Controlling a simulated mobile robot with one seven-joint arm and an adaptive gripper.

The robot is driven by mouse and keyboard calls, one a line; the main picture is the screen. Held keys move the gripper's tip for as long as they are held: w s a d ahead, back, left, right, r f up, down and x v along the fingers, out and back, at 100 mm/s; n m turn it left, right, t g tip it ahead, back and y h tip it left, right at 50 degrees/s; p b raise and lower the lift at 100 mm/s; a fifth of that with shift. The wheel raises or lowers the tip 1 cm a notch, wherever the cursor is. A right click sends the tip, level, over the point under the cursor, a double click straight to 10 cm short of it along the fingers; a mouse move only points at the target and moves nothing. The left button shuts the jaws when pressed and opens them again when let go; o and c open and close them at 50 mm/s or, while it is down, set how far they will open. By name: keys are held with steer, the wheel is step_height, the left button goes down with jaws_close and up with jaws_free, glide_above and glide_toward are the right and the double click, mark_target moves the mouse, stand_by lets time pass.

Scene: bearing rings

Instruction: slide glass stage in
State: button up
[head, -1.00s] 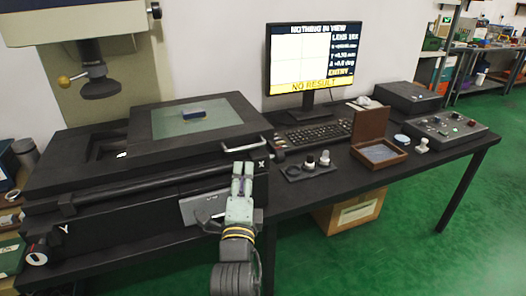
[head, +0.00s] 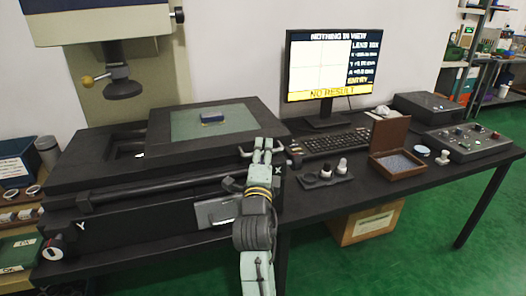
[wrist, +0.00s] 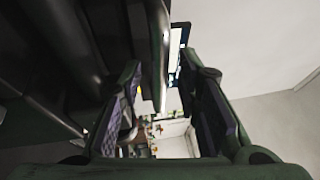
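The glass stage (head: 185,127) is a dark frame around a greenish glass pane (head: 237,122), on the black machine bed at left centre. A pale bar handle (head: 245,153) is on the stage's front right edge. My gripper (head: 263,144) is at the right part of this handle, its fingers apart. Whether the fingers touch the handle cannot be told.
The lens column (head: 122,85) stands behind left of the stage. A monitor (head: 333,65) reads "NO RESULT". A keyboard (head: 335,142), a dark holder (head: 325,180), an open brown box (head: 390,170) and a control panel (head: 465,143) occupy the table to the right.

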steer(key=shift+c, duration=0.3)
jaws_close()
stand_by(0.6)
